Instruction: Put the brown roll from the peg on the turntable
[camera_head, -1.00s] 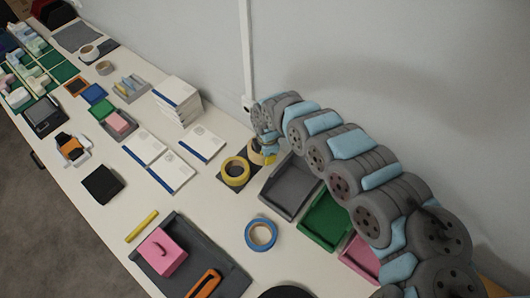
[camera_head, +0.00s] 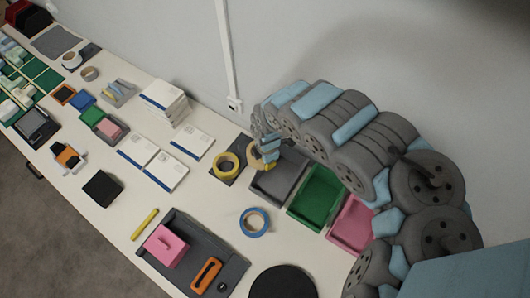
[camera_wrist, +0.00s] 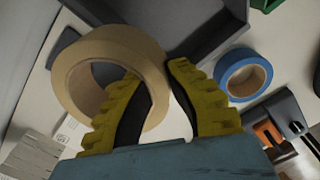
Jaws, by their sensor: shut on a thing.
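The brown roll (camera_wrist: 75,70) is a tan tape ring, large in the wrist view. My gripper (camera_wrist: 160,85) is shut on its rim, one yellow finger inside the ring and one outside. In the head view the brown roll (camera_head: 254,156) shows partly behind my gripper (camera_head: 267,163), beside the grey tray; its exact height is unclear. The turntable (camera_head: 283,283) is a black round disc at the bottom edge, partly cut off and empty where visible. The peg is not clearly visible.
A yellow roll (camera_head: 226,165) sits on a dark board left of my gripper. Grey (camera_head: 279,181), green (camera_head: 316,196) and pink (camera_head: 352,222) trays line the wall side. A blue roll (camera_head: 254,222) lies between them and a dark tray (camera_head: 186,250) holding a pink block.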

